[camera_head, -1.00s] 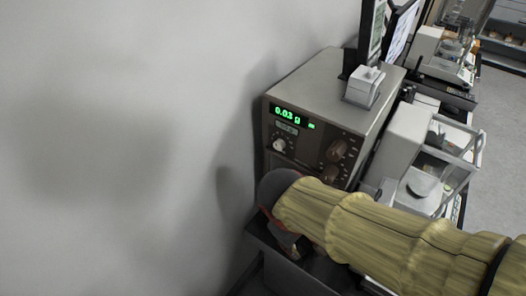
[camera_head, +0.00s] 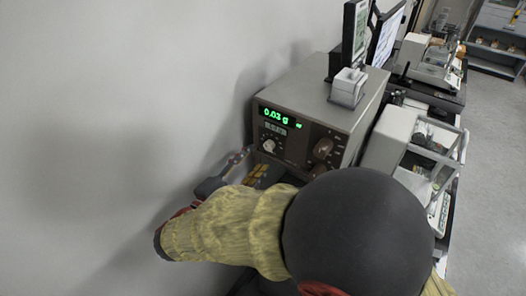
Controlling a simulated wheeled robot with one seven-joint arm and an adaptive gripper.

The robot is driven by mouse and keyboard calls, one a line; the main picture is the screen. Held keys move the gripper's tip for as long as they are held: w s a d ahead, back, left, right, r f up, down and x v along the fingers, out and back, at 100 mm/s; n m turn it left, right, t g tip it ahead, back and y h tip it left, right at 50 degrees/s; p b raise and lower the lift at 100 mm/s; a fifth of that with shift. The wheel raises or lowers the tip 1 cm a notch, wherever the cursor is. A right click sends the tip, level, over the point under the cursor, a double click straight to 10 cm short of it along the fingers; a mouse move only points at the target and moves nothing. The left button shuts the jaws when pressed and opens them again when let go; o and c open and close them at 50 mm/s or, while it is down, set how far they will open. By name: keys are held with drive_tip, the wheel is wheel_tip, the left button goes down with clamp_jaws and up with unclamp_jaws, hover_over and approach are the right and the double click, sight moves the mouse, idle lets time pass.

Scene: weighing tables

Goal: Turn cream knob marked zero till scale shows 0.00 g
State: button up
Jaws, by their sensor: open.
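The scale is a grey-brown box (camera_head: 325,103) against the wall, and its green display (camera_head: 276,115) reads 0.03 g. The cream knob (camera_head: 268,145) is on the front panel, low on the left under the display. Its marking is too small to read. My gripper (camera_head: 247,165) is open, just below and in front of the cream knob, partly hidden behind my sleeved arm. I cannot tell whether a finger touches the knob.
Brown knobs (camera_head: 323,148) sit on the panel to the right of the cream knob. A small white box (camera_head: 348,85) and a dark screen (camera_head: 355,35) stand on top. A glass-sided balance (camera_head: 425,150) stands to the right. The wall (camera_head: 110,110) is close on the left.

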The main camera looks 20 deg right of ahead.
sight(268, 148)
drive_tip(key=shift+x, duration=2.7)
drive_tip(key=shift+c, duration=1.2)
drive_tip(key=c, duration=0.7)
clamp_jaws()
